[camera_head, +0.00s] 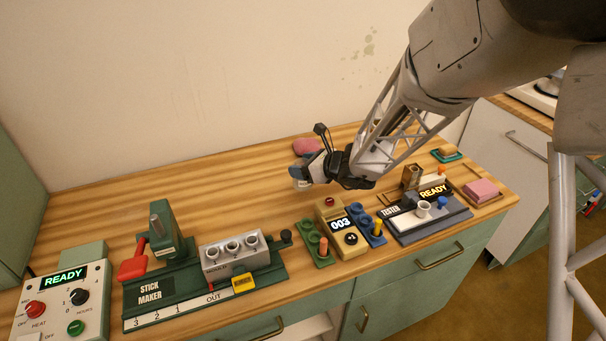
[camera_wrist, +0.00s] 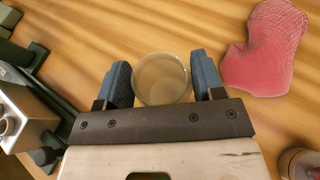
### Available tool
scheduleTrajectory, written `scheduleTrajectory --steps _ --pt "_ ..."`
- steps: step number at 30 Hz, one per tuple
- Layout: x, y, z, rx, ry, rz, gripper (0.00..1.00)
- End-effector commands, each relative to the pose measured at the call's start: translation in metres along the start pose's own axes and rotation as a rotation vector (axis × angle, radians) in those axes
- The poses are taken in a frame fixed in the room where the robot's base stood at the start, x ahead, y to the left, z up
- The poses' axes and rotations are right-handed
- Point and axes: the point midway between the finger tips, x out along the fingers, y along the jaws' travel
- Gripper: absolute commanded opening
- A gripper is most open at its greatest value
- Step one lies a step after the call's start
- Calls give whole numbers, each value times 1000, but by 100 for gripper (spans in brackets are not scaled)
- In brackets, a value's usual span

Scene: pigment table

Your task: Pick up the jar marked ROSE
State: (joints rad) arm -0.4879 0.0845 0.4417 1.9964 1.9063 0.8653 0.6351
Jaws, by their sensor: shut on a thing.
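A round, clear jar (camera_wrist: 161,80) with pale contents or an empty inside is seen from above in the wrist view. It sits between the two blue fingers of my gripper (camera_wrist: 162,84), which are shut on it. In the head view my gripper (camera_head: 301,172) is over the back middle of the wooden table, with the fingers pointing left and down. The jar is small and partly hidden by the fingers there. No ROSE marking can be read in either view, and I cannot tell whether the jar touches the table.
A pink-red cloth-like lump (camera_wrist: 265,50) lies right of the jar. The green stick maker (camera_head: 165,285), a counter box reading 003 (camera_head: 340,225) and a tester reading READY (camera_head: 425,215) line the front. The table's back left (camera_head: 150,190) is clear.

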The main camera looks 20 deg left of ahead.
Motion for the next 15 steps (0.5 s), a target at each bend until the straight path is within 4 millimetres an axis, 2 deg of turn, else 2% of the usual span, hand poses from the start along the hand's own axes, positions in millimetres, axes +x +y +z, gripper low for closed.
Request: scheduleTrajectory --steps 7,15 --pt "-14 0 35 -3 -2 -1 36" --pt "-21 0 51 -1 0 -1 36"
